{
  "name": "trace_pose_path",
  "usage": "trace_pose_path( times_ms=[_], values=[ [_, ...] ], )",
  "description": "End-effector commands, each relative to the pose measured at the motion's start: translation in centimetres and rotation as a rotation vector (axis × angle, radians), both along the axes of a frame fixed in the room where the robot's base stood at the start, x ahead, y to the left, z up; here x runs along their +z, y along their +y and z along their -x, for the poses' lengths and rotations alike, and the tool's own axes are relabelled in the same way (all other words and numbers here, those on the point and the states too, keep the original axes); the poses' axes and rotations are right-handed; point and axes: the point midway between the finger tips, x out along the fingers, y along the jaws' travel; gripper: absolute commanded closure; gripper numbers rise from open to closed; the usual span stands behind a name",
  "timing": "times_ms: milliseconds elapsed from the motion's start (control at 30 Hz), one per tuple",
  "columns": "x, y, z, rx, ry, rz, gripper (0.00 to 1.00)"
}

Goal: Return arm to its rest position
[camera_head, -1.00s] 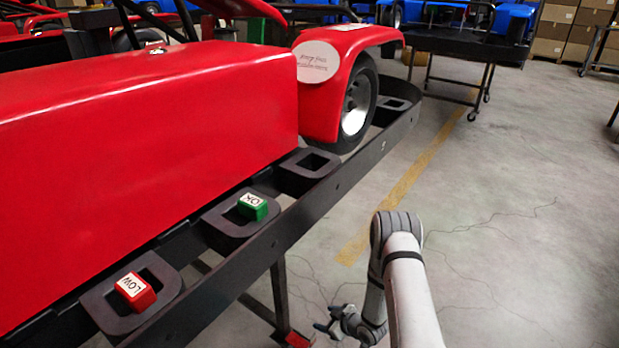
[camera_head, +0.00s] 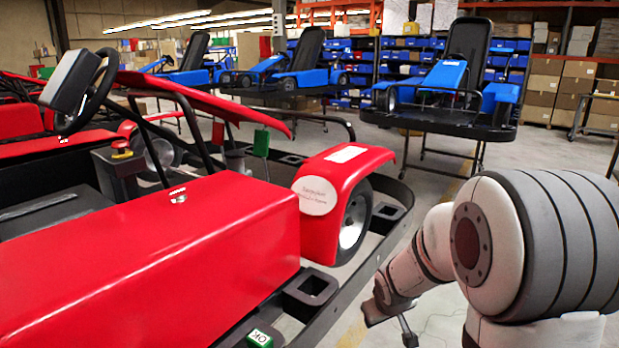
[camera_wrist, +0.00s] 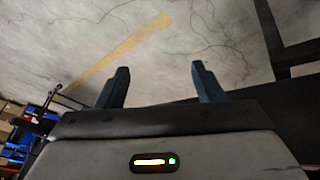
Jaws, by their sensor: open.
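My arm stands at the lower right of the head view, folded, its large grey-ringed joint close to the camera. My gripper (camera_head: 390,322) hangs low beside the kart stand, pointing down over the floor. In the wrist view my gripper (camera_wrist: 160,72) shows two dark fingers spread apart with nothing between them, above bare concrete.
The red kart (camera_head: 150,260) fills the left, on a dark stand with pockets along its edge. A green OK block (camera_head: 259,338) sits at the bottom edge. Blue karts (camera_head: 445,80) and shelves stand behind.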

Motion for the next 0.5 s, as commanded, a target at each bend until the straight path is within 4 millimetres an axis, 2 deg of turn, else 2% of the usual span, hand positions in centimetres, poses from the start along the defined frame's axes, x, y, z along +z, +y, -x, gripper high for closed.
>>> trace_pose_path(
  times_ms=[33,200,400,500],
  values=[
    [3.6,0.0,1.7,-0.032,0.007,-0.007,0.38],
    [10.4,0.1,7.8,-0.139,0.071,-0.044,0.38],
    [16.7,1.0,15.6,-0.239,0.151,-0.11,0.38],
    [18.7,1.5,18.8,-0.269,0.187,-0.142,0.38]
  ],
)
